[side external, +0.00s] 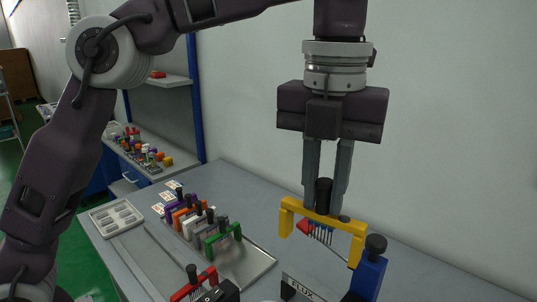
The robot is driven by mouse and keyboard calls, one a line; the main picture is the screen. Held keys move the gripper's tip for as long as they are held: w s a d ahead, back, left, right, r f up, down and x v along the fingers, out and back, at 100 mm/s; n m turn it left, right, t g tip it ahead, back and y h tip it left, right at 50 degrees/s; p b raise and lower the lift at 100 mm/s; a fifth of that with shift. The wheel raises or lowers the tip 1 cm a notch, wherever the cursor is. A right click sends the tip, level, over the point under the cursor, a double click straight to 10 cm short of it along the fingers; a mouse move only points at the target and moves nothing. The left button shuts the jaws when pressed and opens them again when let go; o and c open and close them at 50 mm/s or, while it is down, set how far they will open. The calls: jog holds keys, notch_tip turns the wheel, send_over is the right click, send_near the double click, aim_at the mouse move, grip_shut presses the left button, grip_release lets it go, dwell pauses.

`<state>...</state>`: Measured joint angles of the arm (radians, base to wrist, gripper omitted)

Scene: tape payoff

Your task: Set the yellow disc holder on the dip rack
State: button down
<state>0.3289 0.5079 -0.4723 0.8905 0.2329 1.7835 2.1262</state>
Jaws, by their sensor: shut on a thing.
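The yellow disc holder (357,247) is a bridge-shaped frame with a black knob on top and a row of thin discs hanging under it. My gripper (324,200) points down and is shut on the black knob. The holder hangs above the bench, a little tilted in the picture, left of and above a blue piece (369,278) with a black knob. I cannot tell for sure which thing is the dip rack; the area under the holder is partly cut off by the bottom edge.
A metal tray (258,268) carries several holders, with a green one (222,238) nearest. A red holder (194,285) and a FLUX label (301,289) are in front. A pale compartment tray (116,217) lies at left. The bench behind the yellow holder is clear.

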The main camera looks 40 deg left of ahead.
aim_at(352, 222)
jog(key=s+d, duration=0.1)
jog(key=d+m, duration=0.1)
jog(key=d, duration=0.1)
jog(key=s+d+m, duration=0.1)
jog(key=d, duration=0.1)
jog(key=shift+s+d+f, duration=0.15)
jog(key=shift+s+f, duration=0.15)
jog(key=shift+f, duration=0.05)
notch_tip(352, 222, down, 17)
jog(key=shift+a, duration=0.2)
jog(key=shift+f, duration=0.4)
dwell(0.7)
jog(key=c, duration=0.6)
grip_release()
jog(key=shift+c, duration=0.2)
notch_tip(352, 222, up, 7)
dwell(0.3)
